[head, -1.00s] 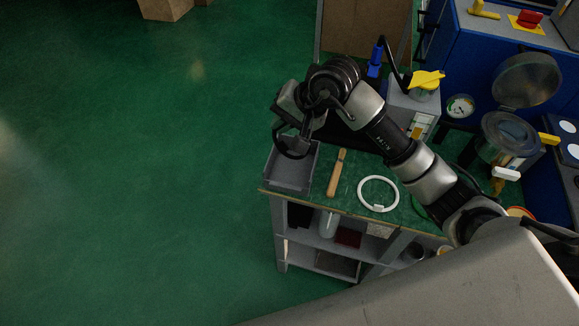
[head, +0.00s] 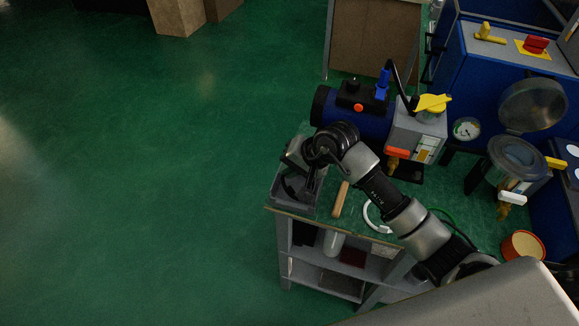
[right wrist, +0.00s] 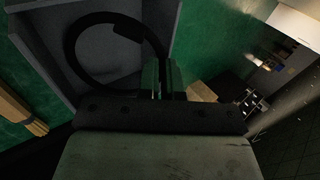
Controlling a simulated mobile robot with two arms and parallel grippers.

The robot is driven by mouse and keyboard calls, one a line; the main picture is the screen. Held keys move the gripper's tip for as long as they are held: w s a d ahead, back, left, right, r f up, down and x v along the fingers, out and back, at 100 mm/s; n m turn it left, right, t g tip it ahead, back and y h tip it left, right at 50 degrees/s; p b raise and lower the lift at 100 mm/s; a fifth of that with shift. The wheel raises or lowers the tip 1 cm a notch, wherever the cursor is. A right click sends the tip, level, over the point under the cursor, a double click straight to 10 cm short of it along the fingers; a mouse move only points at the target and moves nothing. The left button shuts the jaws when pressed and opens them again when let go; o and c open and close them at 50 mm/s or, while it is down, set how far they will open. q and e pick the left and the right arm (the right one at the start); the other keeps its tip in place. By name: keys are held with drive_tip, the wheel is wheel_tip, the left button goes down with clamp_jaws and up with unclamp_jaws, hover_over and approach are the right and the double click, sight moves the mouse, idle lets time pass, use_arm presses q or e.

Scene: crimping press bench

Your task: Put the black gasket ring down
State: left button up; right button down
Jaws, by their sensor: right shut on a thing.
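The black gasket ring (head: 287,188) is at the grey tray (head: 308,208) on the bench's left corner. In the right wrist view the ring (right wrist: 72,48) shows over the tray's grey floor (right wrist: 102,55), with a dark block on its rim. My right gripper (right wrist: 163,82) is shut on the ring's near right side, beside the tray wall. In the head view my right gripper (head: 303,180) is low at the tray and partly hidden by my wrist. I cannot tell whether the ring touches the tray floor. My left gripper is not in view.
A wooden-handled tool (head: 340,200) lies right of the tray. A white ring (head: 370,217) lies further right, partly behind my arm. A blue cylindrical machine (head: 335,110) and a grey box with a yellow top (head: 425,128) stand behind. Open floor lies left of the bench.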

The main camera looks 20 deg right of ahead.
drive_tip(key=c, duration=1.3)
unclamp_jaws()
drive_tip(key=shift+r, duration=0.1)
drive_tip(key=v, duration=1.2)
drive_tip(key=shift+b, duration=0.3)
